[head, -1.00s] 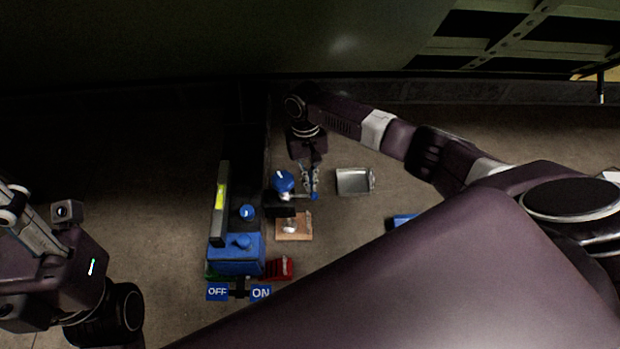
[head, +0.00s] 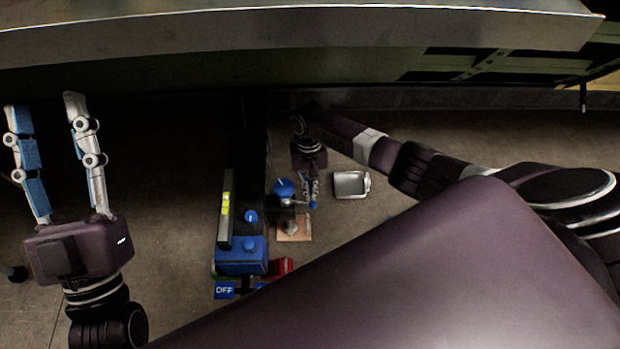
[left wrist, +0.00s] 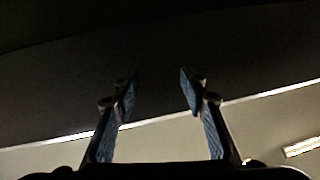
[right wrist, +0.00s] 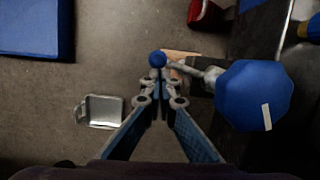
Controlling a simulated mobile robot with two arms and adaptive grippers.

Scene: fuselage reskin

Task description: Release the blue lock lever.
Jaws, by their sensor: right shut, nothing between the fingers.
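The lock lever is a grey arm with a small blue ball end (right wrist: 157,59), beside a large blue faceted knob (right wrist: 258,95) with a white mark. In the head view, the knob (head: 284,187) and the ball end (head: 313,205) sit right of the dark rail. My right gripper (right wrist: 160,82) is shut and empty, its fingertips close to the ball; I cannot tell if they touch. It also shows in the head view (head: 310,193), pointing down. My left gripper (head: 45,108) is raised at the far left, open and empty, also seen in the left wrist view (left wrist: 157,80).
A grey metal tray (head: 349,185) lies on the floor right of the lever. A blue block (head: 241,256), a yellow-marked level (head: 226,200) and an OFF sign (head: 224,290) stand along the rail. A large panel (head: 300,30) hangs overhead.

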